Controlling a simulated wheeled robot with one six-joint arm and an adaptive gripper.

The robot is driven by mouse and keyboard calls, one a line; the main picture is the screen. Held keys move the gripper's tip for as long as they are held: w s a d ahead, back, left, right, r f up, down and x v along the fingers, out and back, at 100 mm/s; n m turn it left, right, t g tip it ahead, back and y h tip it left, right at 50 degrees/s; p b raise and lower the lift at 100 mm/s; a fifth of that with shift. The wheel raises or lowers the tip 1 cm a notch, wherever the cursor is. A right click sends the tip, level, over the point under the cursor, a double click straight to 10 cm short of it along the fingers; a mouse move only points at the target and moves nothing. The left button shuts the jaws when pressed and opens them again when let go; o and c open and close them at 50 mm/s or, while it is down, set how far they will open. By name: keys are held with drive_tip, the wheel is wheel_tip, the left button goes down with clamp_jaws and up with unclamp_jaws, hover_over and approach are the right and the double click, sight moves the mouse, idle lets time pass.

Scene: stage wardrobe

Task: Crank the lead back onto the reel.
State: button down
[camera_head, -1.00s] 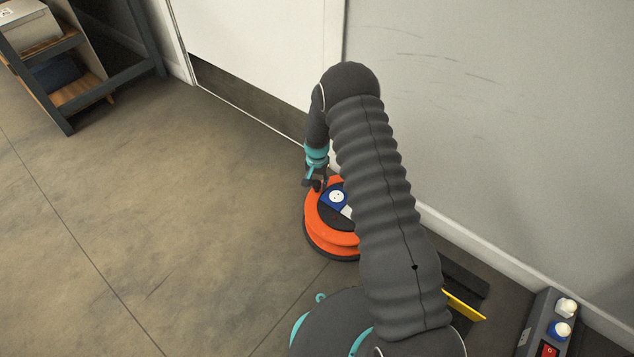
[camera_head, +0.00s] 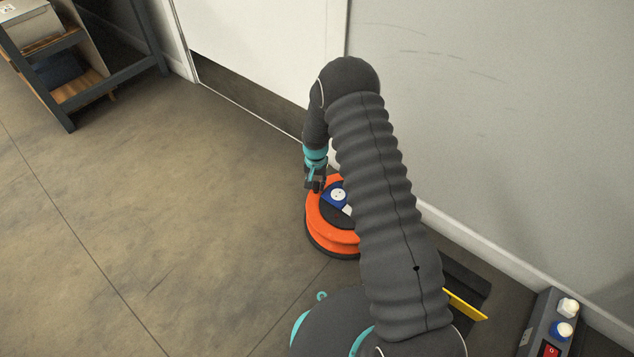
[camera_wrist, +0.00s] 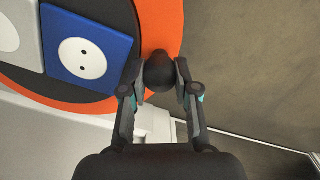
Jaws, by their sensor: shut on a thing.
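The orange cable reel (camera_head: 322,232) stands on the floor by the wall, partly hidden behind my arm. Its dark hub carries a blue socket (camera_head: 335,197), which also shows in the wrist view (camera_wrist: 88,50). My gripper (camera_head: 314,187) is at the reel's far left rim. In the wrist view my gripper (camera_wrist: 160,75) is shut on a round black crank knob (camera_wrist: 159,73) over the orange rim (camera_wrist: 165,22). I cannot make out any lead.
A grey wall (camera_head: 470,120) with a skirting board runs close on the right, and a white door (camera_head: 260,50) stands behind. A grey box with plugs and a red switch (camera_head: 550,335) lies at the lower right. A shelf (camera_head: 70,80) stands at the far left. The floor on the left is clear.

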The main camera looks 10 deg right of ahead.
drive_tip(key=c, duration=1.1)
unclamp_jaws()
drive_tip(key=shift+c, duration=0.2)
wheel_tip(320, 180, up, 12)
